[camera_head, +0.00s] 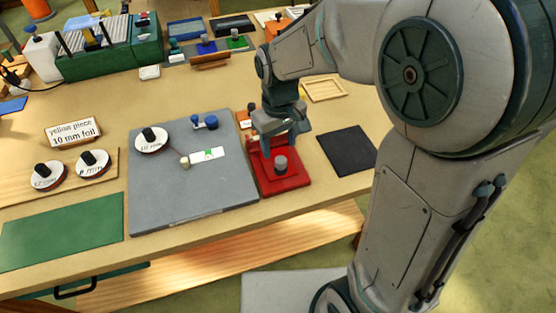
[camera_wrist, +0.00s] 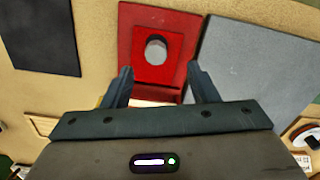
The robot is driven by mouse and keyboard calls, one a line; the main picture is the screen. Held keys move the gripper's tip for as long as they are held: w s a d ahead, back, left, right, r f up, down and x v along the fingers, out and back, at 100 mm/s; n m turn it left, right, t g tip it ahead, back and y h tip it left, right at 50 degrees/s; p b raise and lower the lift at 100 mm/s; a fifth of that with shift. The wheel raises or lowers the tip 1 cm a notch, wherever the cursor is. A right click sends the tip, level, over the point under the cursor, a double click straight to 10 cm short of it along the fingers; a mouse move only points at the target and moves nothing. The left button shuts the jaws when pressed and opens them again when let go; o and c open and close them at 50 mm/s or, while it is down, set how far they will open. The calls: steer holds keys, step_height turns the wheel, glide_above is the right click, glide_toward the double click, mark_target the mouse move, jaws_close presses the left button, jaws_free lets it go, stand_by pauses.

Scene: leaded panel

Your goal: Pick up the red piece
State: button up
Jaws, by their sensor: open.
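A red piece (camera_wrist: 139,46) with a round grey knob on top lies on a flat red mat (camera_wrist: 125,22) in the wrist view. In the head view the knob stands up from the red piece (camera_head: 268,166), on the red mat (camera_head: 298,183) at the right of the grey board. My gripper (camera_head: 280,140) hangs over the far part of the mat, pointing down. In the wrist view my gripper (camera_wrist: 161,82) is open, its two fingers apart with nothing between them. The knob lies just ahead of the fingertips, apart from them. My gripper hides the mat's far part in the head view.
A grey board (camera_head: 160,205) with a white strip and a black-knobbed disc lies left of the mat. A black mat (camera_head: 346,151) lies at its right. A green mat (camera_head: 62,232) and two knobbed discs are further left. Trays and a green rack (camera_head: 110,62) stand behind.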

mark_target(280, 159)
steer(key=shift+w+d+f+p, duration=0.15)
steer(key=shift+f+p, duration=0.15)
steer(key=shift+f, duration=1.6)
steer(key=shift+w+f+p, duration=0.1)
steer(key=shift+f+p, duration=0.15)
steer(key=shift+f, duration=1.6)
steer(key=c, duration=1)
